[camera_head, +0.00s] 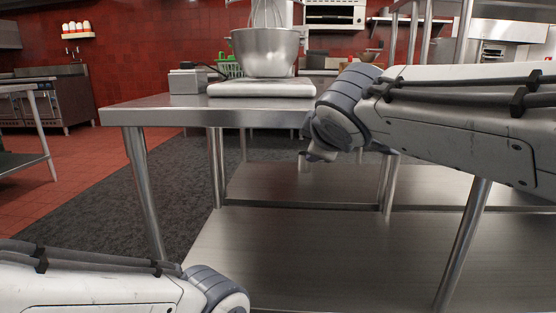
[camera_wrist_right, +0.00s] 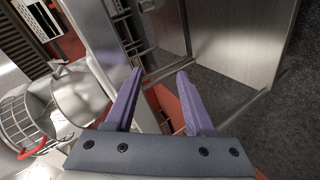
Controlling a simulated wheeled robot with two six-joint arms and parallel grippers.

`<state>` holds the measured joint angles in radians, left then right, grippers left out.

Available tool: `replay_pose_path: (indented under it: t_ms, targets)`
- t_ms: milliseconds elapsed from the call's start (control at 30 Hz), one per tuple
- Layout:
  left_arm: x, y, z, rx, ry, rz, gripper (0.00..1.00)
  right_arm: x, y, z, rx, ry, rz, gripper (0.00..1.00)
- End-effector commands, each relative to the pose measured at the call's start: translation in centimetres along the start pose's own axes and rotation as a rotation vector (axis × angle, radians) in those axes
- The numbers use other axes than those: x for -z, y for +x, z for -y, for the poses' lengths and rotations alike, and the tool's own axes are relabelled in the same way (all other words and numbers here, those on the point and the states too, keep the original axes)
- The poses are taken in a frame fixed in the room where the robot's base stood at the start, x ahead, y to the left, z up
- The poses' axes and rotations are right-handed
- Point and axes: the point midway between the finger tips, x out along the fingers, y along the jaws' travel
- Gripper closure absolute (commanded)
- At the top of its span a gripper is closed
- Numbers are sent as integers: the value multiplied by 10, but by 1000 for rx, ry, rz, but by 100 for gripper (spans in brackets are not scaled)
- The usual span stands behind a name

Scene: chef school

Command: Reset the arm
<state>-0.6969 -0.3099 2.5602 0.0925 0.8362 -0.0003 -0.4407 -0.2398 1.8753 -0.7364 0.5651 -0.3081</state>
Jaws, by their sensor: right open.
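My right arm (camera_head: 450,115) comes in from the right in the head view and reaches across the steel table. Its gripper is hidden from the head view behind the arm's end. In the right wrist view my right gripper (camera_wrist_right: 157,95) is open, with its two purple fingers apart and nothing between them. My left arm (camera_head: 110,290) shows low at the left of the head view; its gripper is not in view.
A steel table (camera_head: 165,107) with lower shelves stands in front. A mixer with a steel bowl (camera_head: 266,52), a grey box (camera_head: 187,82) and a green basket (camera_head: 229,67) are on or behind it. Floor is free at left, with a dark mat (camera_head: 110,205).

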Motion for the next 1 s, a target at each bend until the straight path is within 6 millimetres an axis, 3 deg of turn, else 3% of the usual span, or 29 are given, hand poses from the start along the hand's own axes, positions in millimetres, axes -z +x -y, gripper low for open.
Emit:
replay_pose_path:
  t_ms: [33, 167, 300, 400, 567, 600, 767, 1000]
  targets:
    - [1, -16, -1, 0, 0, 0, 12, 0, -4, 22, 84, 42, 21, 45]
    - [2, -43, -3, 0, 0, 0, 12, -16, -24, 106, 341, 192, 124, 45]
    - [4, -69, -5, 0, 0, -1, 12, -43, -68, 193, 602, 344, 296, 45]
    - [5, -84, -6, 0, 0, 0, 12, -64, -106, 241, 747, 428, 433, 45]
    - [6, -107, -8, 0, 0, 0, 12, -96, -176, 295, 929, 538, 668, 45]
    - [6, -124, -9, 0, 0, 0, 12, -85, -179, 276, 920, 542, 653, 45]
    - [9, -171, -12, 0, 0, -1, 12, -68, -198, 236, 916, 540, 648, 45]
    - [14, -252, -18, 0, 0, -1, 12, -38, -235, 169, 915, 539, 646, 45]
